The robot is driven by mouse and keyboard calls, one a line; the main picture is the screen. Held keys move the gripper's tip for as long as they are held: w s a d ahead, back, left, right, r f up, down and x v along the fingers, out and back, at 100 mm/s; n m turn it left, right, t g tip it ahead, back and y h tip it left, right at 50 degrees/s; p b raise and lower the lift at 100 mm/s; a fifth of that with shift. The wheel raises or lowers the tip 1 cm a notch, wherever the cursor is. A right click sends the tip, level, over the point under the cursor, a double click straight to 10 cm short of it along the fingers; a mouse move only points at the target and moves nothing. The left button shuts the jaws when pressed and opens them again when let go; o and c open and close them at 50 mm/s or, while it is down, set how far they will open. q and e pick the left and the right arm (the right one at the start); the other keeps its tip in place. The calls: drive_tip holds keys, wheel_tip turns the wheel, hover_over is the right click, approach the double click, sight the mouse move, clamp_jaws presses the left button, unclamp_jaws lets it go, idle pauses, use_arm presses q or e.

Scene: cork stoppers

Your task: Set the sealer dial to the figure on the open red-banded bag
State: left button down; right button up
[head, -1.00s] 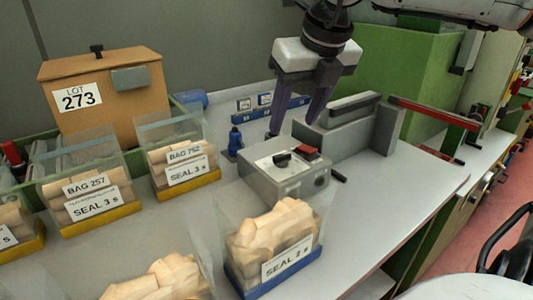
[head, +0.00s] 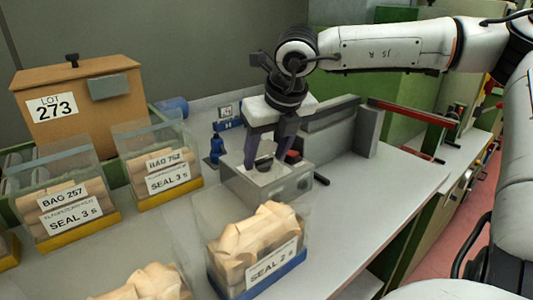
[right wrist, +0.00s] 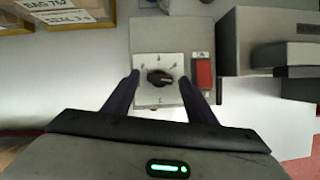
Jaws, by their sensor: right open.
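The sealer's grey control box (head: 293,188) stands mid-table. Its black dial (right wrist: 160,78) sits on a white plate with small marks that I cannot read surely; the knob's bar lies roughly crosswise. My right gripper (head: 266,163) points down over the box, open, with its fingers (right wrist: 160,88) on either side of the dial; I cannot tell whether they touch it. A blue-banded bag (head: 258,240) in front reads "SEAL 2 s". Yellow-banded bags, BAG 257 (head: 68,205) and BAG 752 (head: 163,170), read "SEAL 3 s". No red band shows. My left gripper is out of view.
A red switch (right wrist: 204,73) sits right of the dial. The grey sealer body (head: 335,135) stands behind the box, with a red bar (head: 410,112) to its right. A brown LOT 273 box (head: 80,105) is at back left. Another bag (head: 150,284) is cut off at the front.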

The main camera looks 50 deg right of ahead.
drive_tip(key=c, duration=1.1)
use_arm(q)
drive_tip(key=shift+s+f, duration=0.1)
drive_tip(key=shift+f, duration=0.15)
use_arm(e)
drive_tip(key=shift+d+n+y, duration=0.1)
drive_tip(key=shift+n+y, duration=0.3)
drive_tip(key=shift+n, duration=0.7)
drive_tip(key=n+y, duration=0.1)
drive_tip(key=n, duration=0.2)
drive_tip(key=shift+d+r+p, duration=0.1)
drive_tip(key=shift+d+p, duration=0.05)
drive_tip(key=shift+p, duration=0.2)
drive_tip(key=n+y+p, duration=0.1)
drive_tip(key=n, duration=0.1)
drive_tip(key=shift+d+n, duration=0.1)
drive_tip(key=shift+n, duration=0.2)
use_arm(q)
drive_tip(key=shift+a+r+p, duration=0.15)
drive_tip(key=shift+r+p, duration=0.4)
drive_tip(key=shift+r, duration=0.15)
use_arm(e)
drive_tip(key=shift+n+g+y, duration=0.3)
drive_tip(key=shift+n+y, duration=0.1)
drive_tip(key=shift+n, duration=0.5)
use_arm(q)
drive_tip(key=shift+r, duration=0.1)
use_arm(e)
drive_tip(key=shift+d, duration=0.1)
